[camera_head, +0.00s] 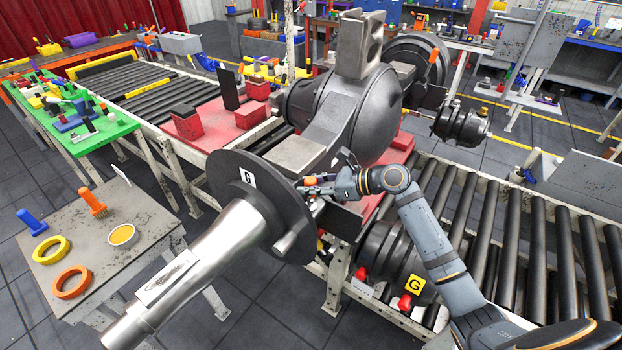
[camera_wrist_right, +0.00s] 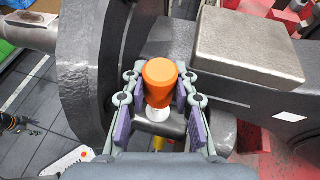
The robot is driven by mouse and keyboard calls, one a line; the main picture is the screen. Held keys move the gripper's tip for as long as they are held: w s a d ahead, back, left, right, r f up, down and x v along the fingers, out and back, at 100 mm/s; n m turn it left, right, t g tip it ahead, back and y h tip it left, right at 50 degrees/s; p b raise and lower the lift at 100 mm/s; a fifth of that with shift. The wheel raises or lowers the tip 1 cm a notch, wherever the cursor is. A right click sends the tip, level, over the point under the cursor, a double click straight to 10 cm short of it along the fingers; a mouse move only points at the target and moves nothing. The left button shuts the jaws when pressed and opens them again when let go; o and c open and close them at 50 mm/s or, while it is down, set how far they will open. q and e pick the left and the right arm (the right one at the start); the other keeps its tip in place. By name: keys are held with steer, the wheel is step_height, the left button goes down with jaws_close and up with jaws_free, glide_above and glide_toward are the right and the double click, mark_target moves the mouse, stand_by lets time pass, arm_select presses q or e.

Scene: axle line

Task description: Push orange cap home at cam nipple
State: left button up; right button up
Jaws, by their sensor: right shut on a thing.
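The orange cap (camera_wrist_right: 160,80) stands between the two purple-padded fingers of my right gripper (camera_wrist_right: 159,98) in the wrist view. A short pale part shows just below the cap. In the head view the cap (camera_head: 309,180) is a small orange spot at the tip of my right gripper (camera_head: 318,187), behind the dark round flange (camera_head: 262,200) of the axle. My right gripper is shut on the cap, close to the axle beam. The cam nipple cannot be made out, so I cannot tell whether the cap touches it. My left gripper is not in view.
The silver axle shaft (camera_head: 190,262) sticks out toward the lower left. A grey side table (camera_head: 115,225) holds orange and yellow rings, a brush and a blue piece. A green table (camera_head: 75,115) stands at the left. A roller conveyor (camera_head: 500,210) runs to the right.

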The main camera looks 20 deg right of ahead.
mark_target(311, 198)
steer(key=shift+f, duration=0.15)
steer(key=shift+f+b, duration=0.3)
steer(key=shift+f, duration=1.7)
steer(key=shift+s+f, duration=0.1)
steer(key=shift+f, duration=0.15)
steer(key=o, duration=1)
